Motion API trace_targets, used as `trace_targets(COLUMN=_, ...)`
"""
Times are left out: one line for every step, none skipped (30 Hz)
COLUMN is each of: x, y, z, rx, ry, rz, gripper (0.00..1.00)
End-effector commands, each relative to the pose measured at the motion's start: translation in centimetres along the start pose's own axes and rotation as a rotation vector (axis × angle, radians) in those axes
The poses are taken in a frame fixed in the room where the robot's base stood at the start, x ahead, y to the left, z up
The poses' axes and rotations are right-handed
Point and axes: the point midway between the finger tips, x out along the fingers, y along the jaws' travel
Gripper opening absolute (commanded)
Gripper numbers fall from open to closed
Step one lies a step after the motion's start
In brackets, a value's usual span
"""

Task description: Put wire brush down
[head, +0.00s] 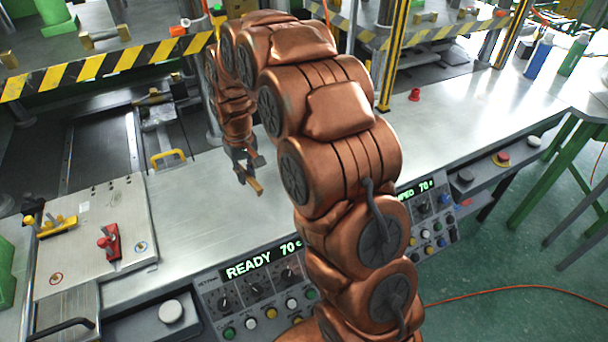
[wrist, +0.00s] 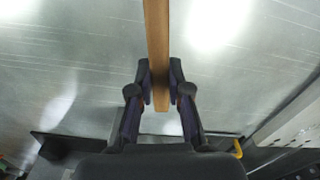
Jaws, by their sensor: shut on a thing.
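The wire brush shows a tan wooden handle in the head view (head: 255,186), below my gripper (head: 246,165). In the wrist view the handle (wrist: 157,40) runs from the top edge down between the two dark fingers of my gripper (wrist: 161,88). My gripper is shut on the handle. The metal tabletop (head: 190,215) lies beneath the brush. I cannot tell whether the brush touches it. The bristles cannot be made out in either view.
A panel at the left holds a red clamp (head: 109,242) and a yellow-handled tool (head: 57,226). A yellow handle (head: 168,157) stands at the worktop's back edge. A small red object (head: 414,95) sits farther right. Bare metal surrounds the brush.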

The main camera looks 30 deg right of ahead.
Motion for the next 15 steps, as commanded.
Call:
trace_targets(x=-0.2, y=1.1, z=0.2, rx=-0.046, ry=0.003, rz=0.0, gripper=0.0)
trace_targets(x=-0.4, y=1.8, z=0.4, rx=-0.082, ry=0.003, rz=0.0, gripper=0.0)
trace_targets(x=-0.8, y=2.7, z=0.6, rx=-0.135, ry=0.005, rz=0.001, gripper=0.0)
trace_targets(x=-1.0, y=3.4, z=0.8, rx=-0.174, ry=0.006, rz=0.001, gripper=0.0)
trace_targets(x=-1.3, y=4.1, z=1.0, rx=-0.213, ry=0.007, rz=0.001, gripper=0.0)
trace_targets(x=-1.6, y=4.9, z=1.3, rx=-0.264, ry=0.007, rz=0.001, gripper=0.0)
trace_targets(x=-1.8, y=5.6, z=1.5, rx=-0.3, ry=0.006, rz=0.001, gripper=0.0)
trace_targets(x=-2.1, y=6.2, z=1.8, rx=-0.336, ry=0.005, rz=0.001, gripper=0.0)
trace_targets(x=-2.4, y=7.0, z=2.2, rx=-0.384, ry=0.004, rz=0.002, gripper=0.0)
trace_targets(x=-2.6, y=7.6, z=2.5, rx=-0.416, ry=0.004, rz=0.002, gripper=0.0)
trace_targets(x=-2.8, y=8.1, z=2.7, rx=-0.45, ry=0.004, rz=0.003, gripper=0.0)
trace_targets(x=-3.1, y=8.8, z=3.0, rx=-0.493, ry=0.005, rz=0.004, gripper=0.0)
trace_targets(x=-3.3, y=9.4, z=3.3, rx=-0.526, ry=0.005, rz=0.004, gripper=0.0)
trace_targets(x=-3.5, y=10.0, z=3.6, rx=-0.557, ry=0.005, rz=0.005, gripper=0.0)
trace_targets(x=-3.8, y=10.7, z=4.1, rx=-0.601, ry=0.004, rz=0.005, gripper=0.0)
